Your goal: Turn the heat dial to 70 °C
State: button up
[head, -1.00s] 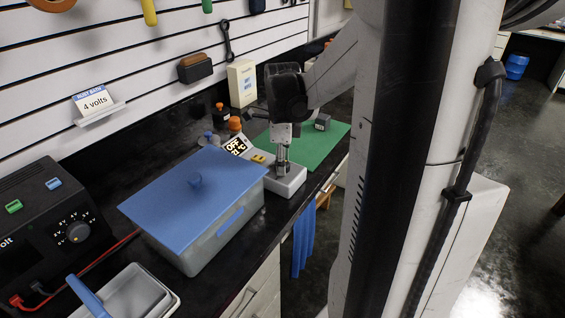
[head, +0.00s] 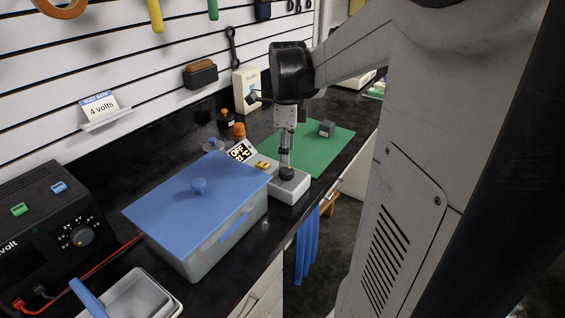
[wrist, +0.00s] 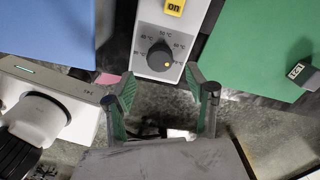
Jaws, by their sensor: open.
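The heat dial (wrist: 160,57) is a dark round knob with an orange dot, on the white heater (wrist: 146,22). A yellow switch (wrist: 174,7) marked "ON" sits above the dial.
The blue-lidded bath (head: 170,200) stands left of the heater. A green mat (head: 325,145) with a dark block (head: 327,128) lies behind it to the right. A black power supply (head: 45,235) is at the far left.

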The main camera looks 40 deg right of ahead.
aim_at(286, 170)
notch_tip(286, 170, up, 6)
jog(key=shift+f, duration=0.1)
jog(key=shift+a, duration=0.1)
dwell(0.6)
